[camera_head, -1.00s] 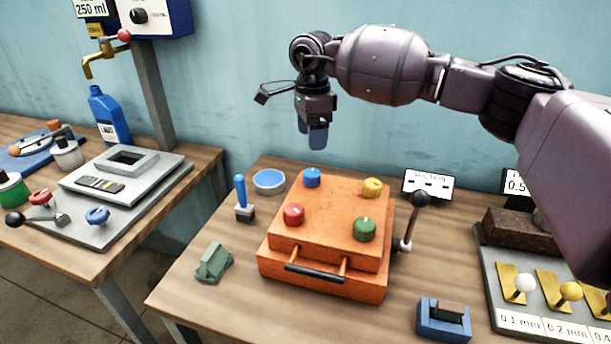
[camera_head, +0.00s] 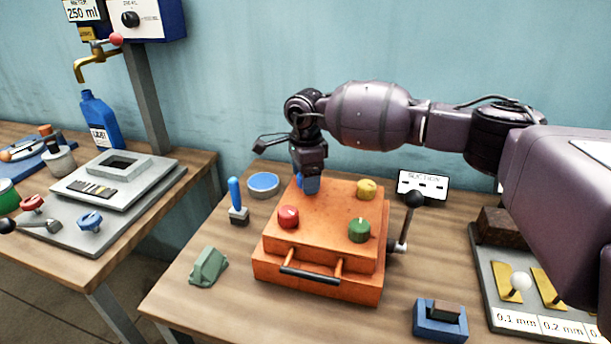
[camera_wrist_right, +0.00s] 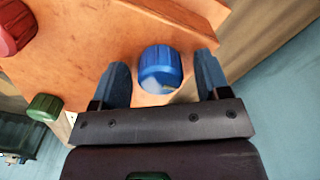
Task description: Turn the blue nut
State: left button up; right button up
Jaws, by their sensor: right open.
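The blue nut (camera_wrist_right: 160,70) is a ribbed round knob on top of the orange box (camera_head: 325,232). In the right wrist view it sits between the two spread fingers of my right gripper (camera_wrist_right: 163,85), with a gap on each side. In the head view my right gripper (camera_head: 308,184) points down at the box's back left corner and hides most of the blue nut (camera_head: 298,181). My left gripper is not in view.
Red (camera_head: 288,216), green (camera_head: 359,230) and yellow (camera_head: 366,189) nuts stand on the same box. A black-knobbed lever (camera_head: 407,222) is at its right side. A blue-handled tool (camera_head: 236,200) and a blue round dish (camera_head: 263,185) stand to its left.

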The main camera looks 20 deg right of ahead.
jog(key=c, duration=0.9)
